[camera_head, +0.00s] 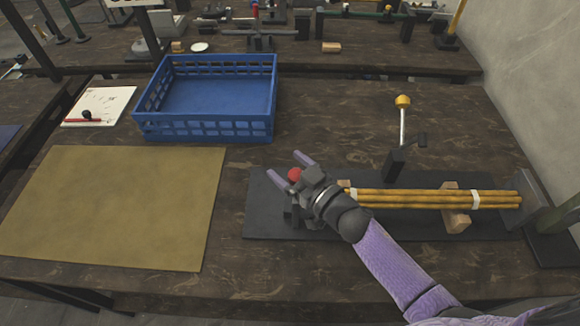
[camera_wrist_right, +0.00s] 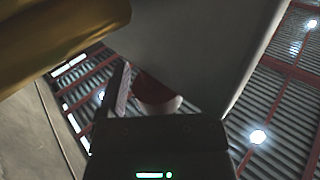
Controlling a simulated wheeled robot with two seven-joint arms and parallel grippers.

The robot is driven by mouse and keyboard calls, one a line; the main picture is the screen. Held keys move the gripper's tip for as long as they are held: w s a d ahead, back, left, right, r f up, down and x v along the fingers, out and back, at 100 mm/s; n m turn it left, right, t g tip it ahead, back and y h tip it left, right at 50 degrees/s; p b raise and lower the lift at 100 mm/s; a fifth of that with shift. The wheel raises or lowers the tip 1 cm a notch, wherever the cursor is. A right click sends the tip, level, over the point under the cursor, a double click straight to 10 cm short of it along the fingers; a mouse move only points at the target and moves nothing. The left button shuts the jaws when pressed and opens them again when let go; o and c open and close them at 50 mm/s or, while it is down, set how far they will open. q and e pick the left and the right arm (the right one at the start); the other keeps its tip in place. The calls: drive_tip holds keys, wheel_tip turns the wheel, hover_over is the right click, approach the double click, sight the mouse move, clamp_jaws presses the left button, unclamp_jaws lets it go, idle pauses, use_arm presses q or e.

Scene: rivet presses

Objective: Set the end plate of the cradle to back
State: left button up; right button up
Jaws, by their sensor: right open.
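The cradle has a dark base (camera_head: 455,225) on the table with wooden supports (camera_head: 457,222). A bundle of yellow rods (camera_head: 420,199) with white bands lies along it. A red knob (camera_head: 295,174) is at the cradle's left end, and my right gripper (camera_head: 283,162) is there, open, its fingers either side of the knob. The gripper hides most of the part under the knob, so I cannot tell the end plate's position. The right wrist view shows a broad grey surface (camera_wrist_right: 200,45), perhaps that plate, a red piece (camera_wrist_right: 152,88) and yellow rods (camera_wrist_right: 60,35).
A lever with a yellow ball (camera_head: 402,101) stands behind the bundle. A dark grey plate (camera_head: 522,197) is at the bundle's right end, beside the wall. A blue crate (camera_head: 205,127), a tan mat (camera_head: 115,205) and a white sheet (camera_head: 100,103) lie to the left.

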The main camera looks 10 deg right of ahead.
clamp_jaws()
idle(0.4)
drive_tip(key=w+a, duration=0.2)
drive_tip(key=a, duration=0.6)
drive_tip(key=shift+w+a+b, duration=0.2)
drive_tip(key=shift+a+b, duration=0.05)
drive_tip(key=shift+b, duration=0.2)
unclamp_jaws()
drive_tip(key=shift+a, duration=0.25)
drive_tip(key=shift+d, duration=0.1)
